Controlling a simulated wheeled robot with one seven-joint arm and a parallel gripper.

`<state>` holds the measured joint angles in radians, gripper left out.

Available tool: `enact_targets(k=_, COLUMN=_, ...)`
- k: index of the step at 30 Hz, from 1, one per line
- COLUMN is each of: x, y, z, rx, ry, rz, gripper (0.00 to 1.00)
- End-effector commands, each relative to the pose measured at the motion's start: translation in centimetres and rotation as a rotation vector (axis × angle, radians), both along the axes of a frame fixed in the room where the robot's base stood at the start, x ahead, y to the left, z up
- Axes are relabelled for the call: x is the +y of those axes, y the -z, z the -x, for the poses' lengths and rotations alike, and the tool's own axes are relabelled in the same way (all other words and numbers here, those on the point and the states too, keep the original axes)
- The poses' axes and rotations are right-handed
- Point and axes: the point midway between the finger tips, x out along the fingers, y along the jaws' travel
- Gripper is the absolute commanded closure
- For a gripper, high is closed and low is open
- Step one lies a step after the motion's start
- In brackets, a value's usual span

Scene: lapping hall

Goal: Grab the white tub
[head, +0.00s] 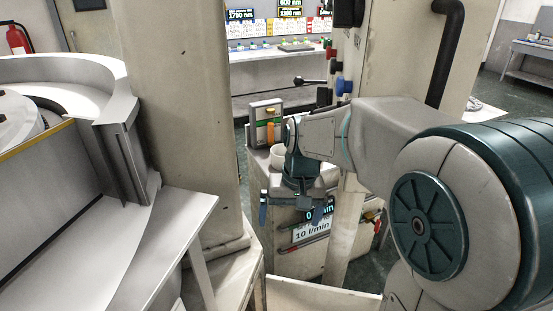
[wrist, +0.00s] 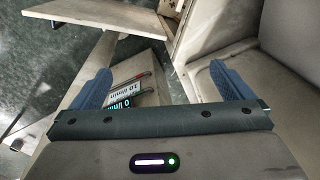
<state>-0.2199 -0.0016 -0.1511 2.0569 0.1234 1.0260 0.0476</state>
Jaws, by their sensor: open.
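A white tub (head: 277,157) shows in the head view only in part, on top of a pale cabinet in the middle. My wrist and gripper hide most of it. My gripper (head: 290,212) hangs in front of the cabinet, its blue fingers pointing down, lower in the picture than the tub. In the wrist view, my gripper (wrist: 160,86) is open with nothing between its fingers. I cannot make out the tub in the wrist view.
The cabinet's front carries a "10 l/min" label (head: 311,232). A thick pale column (head: 185,120) stands to the left. A post stands right of the cabinet. A light table (head: 120,240) fills the lower left. A long bench (head: 275,68) stands behind.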

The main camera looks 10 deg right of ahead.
Motion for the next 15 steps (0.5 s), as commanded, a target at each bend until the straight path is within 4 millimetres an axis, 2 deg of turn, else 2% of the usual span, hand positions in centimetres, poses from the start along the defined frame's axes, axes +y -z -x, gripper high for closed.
enact_targets(k=1, x=0.2, y=1.4, z=-1.3, rx=0.023, ry=0.006, rz=0.0, gripper=0.0)
enact_targets(k=8, x=1.2, y=6.3, z=-7.3, rx=0.116, ry=0.039, rz=0.009, gripper=0.0)
enact_targets(k=9, x=0.5, y=5.4, z=-9.8, rx=0.081, ry=0.069, rz=0.001, gripper=0.0)
enact_targets(k=12, x=-1.1, y=4.6, z=-15.5, rx=-0.004, ry=0.121, rz=-0.008, gripper=0.0)
enact_targets(k=15, x=-2.4, y=4.1, z=-20.0, rx=-0.08, ry=0.152, rz=-0.004, gripper=0.0)
